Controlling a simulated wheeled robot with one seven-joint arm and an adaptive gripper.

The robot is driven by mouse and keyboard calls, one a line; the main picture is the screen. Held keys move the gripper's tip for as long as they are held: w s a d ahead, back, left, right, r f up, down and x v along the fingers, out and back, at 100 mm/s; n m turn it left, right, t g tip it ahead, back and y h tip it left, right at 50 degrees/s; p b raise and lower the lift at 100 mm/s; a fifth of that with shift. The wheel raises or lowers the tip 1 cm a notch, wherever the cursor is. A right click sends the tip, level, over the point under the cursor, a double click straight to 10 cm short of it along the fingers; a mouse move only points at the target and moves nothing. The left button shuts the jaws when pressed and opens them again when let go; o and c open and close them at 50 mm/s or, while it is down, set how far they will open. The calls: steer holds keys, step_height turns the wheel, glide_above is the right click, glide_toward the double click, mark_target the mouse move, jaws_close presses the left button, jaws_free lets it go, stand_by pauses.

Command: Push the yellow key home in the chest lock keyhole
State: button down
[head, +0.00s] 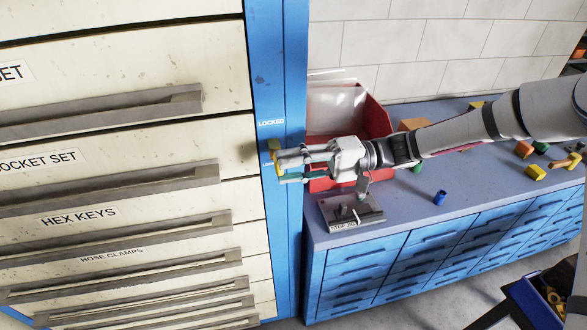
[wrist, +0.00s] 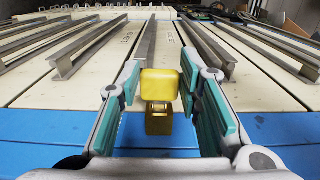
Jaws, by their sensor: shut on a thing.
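The yellow key (wrist: 160,83) is between the teal pads of my gripper (wrist: 161,88) in the wrist view, with the fingers shut on its sides. In the head view my gripper (head: 281,167) reaches left to the blue post (head: 283,220) of the drawer chest, and yellow shows at its fingertips. A "LOCKED" label (head: 271,123) sits above the fingertips. The keyhole is hidden, so the key's depth cannot be told.
The cream chest drawers (head: 120,120) have long protruding handles. A red bin (head: 376,121) stands behind my gripper on the grey-blue bench (head: 420,225). A dark grey block device (head: 350,212) sits below my wrist. A blue cylinder (head: 439,197) and several coloured blocks lie farther right.

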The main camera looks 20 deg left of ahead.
steer(key=shift+w+a+b, duration=0.3)
steer(key=shift+w+b, duration=0.05)
steer(key=shift+w, duration=0.15)
steer(key=c, duration=1.1)
jaws_free()
steer(key=shift+o, duration=0.2)
steer(key=shift+b+v, duration=0.45)
steer(key=shift+v, duration=2.1)
steer(key=shift+w, duration=0.1)
